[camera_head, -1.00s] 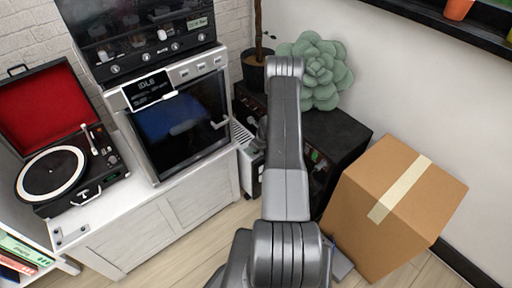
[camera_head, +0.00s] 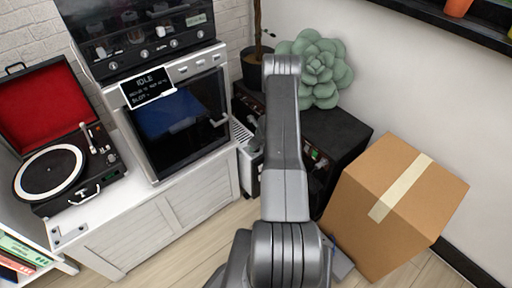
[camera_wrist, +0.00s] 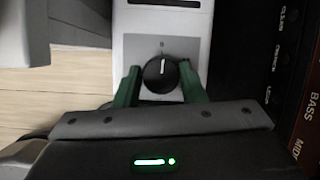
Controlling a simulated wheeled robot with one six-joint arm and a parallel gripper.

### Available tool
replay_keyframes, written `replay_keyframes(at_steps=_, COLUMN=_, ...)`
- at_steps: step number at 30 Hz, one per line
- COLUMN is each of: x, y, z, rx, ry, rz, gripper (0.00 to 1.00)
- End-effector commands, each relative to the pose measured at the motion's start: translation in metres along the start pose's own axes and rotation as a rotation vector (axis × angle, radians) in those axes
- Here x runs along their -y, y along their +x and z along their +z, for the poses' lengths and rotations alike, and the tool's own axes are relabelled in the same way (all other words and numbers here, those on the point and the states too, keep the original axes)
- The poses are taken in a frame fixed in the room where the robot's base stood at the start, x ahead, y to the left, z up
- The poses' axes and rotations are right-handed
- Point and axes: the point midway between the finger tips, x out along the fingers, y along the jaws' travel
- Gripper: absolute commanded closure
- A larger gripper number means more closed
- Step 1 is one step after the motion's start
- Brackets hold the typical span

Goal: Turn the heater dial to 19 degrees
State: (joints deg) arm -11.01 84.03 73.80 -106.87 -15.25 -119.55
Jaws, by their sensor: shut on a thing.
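The heater (camera_head: 247,168) is a white unit on the floor between the white cabinet and the black amplifier, mostly hidden by my arm in the head view. In the wrist view its white top (camera_wrist: 205,20) carries a grey panel with a round black dial (camera_wrist: 160,75). The dial's white pointer line points up in the picture, toward a small mark too blurred to read. My gripper (camera_wrist: 160,84) has its two green fingers on either side of the dial, shut on it. The head view does not show the fingers.
The black amplifier (camera_head: 338,140), with a succulent (camera_head: 318,68) on it, stands close to the right of the heater. A cardboard box (camera_head: 395,205) stands farther right. The white cabinet (camera_head: 165,220) with an oven (camera_head: 175,120) and a turntable (camera_head: 60,172) is at left.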

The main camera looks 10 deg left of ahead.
Motion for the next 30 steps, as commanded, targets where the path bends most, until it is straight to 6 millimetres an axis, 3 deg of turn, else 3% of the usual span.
replay_keyframes(at_steps=15, x=-0.0023, y=0.0033, z=0.0005, rx=-0.023, ry=0.375, rz=-0.157, gripper=0.86)
replay_keyframes(at_steps=30, x=-0.0022, y=0.0008, z=0.0013, rx=-0.037, ry=0.546, rz=-0.226, gripper=0.86)
